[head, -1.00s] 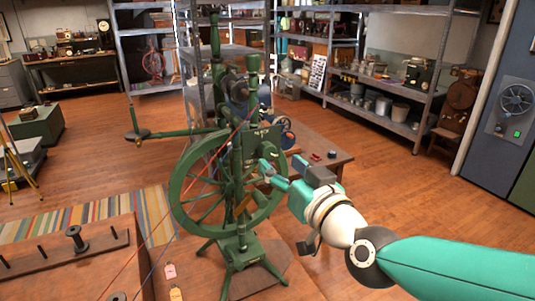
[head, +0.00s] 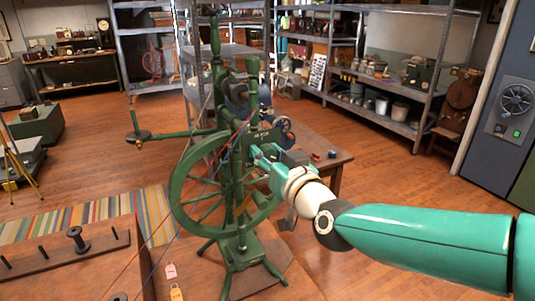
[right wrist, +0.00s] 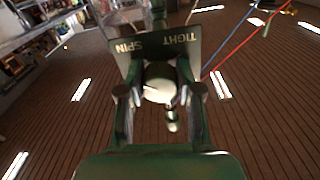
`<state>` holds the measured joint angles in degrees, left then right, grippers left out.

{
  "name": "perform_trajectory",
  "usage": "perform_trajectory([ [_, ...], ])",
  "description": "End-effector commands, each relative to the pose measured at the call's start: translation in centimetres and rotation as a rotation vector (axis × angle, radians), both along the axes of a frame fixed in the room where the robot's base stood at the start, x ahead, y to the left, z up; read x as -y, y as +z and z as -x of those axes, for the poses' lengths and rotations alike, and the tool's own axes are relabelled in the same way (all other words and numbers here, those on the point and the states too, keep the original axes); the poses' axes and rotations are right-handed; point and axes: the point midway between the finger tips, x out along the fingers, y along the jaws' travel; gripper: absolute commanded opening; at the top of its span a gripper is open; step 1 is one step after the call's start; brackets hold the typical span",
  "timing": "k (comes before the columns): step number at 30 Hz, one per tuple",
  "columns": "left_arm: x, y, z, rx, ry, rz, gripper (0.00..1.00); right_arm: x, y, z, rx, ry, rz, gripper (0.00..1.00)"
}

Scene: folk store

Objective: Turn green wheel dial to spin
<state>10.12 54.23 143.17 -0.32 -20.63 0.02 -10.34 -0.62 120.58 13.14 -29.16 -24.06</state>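The green spinning wheel (head: 180,185) stands upright on its legs at the centre of the head view. My right gripper (head: 262,158) is at the right side of its upper frame, where my fingers hide the dial. In the right wrist view, a dark plate (right wrist: 160,47) carries the words SPIN and TIGHT. The fingers are apart, one on each side, with a gap visible around the knob. My left gripper is not in view.
Red and blue threads (right wrist: 228,55) run close to the right of the gripper. A wooden table (head: 325,150) stands behind the wheel. A bench with a spool (head: 75,238) is at the lower left. The wooden floor to the right is open.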

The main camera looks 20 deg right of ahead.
Motion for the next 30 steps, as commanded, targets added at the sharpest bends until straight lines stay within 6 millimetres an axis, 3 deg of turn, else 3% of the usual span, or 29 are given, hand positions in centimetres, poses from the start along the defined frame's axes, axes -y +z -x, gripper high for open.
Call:
perform_trajectory([
  [1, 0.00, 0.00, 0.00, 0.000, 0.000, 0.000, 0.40, 0.03, 0.00, 0.01, 0.000, -0.001, 0.000, 0.17],
  [4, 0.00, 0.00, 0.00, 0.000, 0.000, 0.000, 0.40, 0.04, -0.01, 0.01, 0.000, -0.001, 0.000, 0.01],
  [17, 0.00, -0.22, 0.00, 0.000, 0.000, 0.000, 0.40, 0.04, -0.03, 0.02, 0.003, -0.001, 0.053, 0.00],
  [18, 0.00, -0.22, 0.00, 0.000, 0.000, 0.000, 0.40, 0.04, -0.03, 0.02, 0.003, -0.001, 0.053, 0.40],
  [21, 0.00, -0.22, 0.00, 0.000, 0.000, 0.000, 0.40, 0.04, -0.03, 0.02, 0.003, -0.001, 0.053, 0.56],
  [22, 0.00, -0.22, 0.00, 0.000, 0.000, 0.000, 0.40, 0.04, -0.03, 0.01, 0.003, -0.001, 0.053, 0.61],
  [30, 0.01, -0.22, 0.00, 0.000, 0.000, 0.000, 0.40, 0.03, -0.01, 0.02, 0.004, -0.001, 0.053, 0.61],
])
